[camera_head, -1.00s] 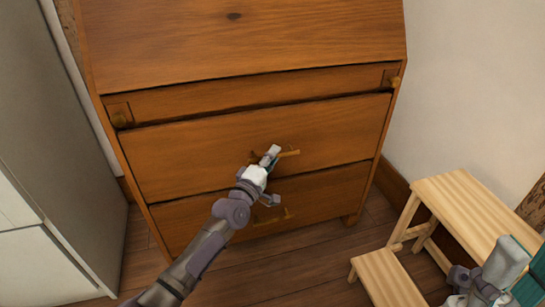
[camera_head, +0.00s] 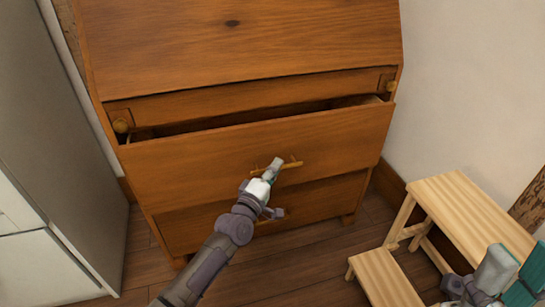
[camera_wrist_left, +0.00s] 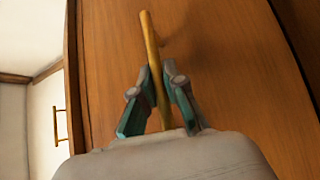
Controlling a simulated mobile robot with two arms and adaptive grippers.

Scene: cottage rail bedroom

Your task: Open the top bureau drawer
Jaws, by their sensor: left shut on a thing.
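The wooden bureau (camera_head: 240,45) stands ahead. Its top drawer (camera_head: 345,138) is partly pulled out, with a dark gap showing above its front. The drawer's brass bar handle (camera_head: 290,165) is at the middle of that front. My left gripper (camera_head: 274,166) is shut on this handle; in the left wrist view the fingers (camera_wrist_left: 158,92) close on both sides of the brass bar (camera_wrist_left: 150,45). My right gripper (camera_head: 503,262) is at the lower right, away from the bureau; its fingers cannot be made out clearly.
A lower drawer (camera_head: 325,200) is shut below. A pale wooden step stool (camera_head: 465,205) stands right of the bureau, close to my right arm. A grey cabinet (camera_head: 60,150) stands on the left. Some wooden floor (camera_head: 300,265) is bare in front.

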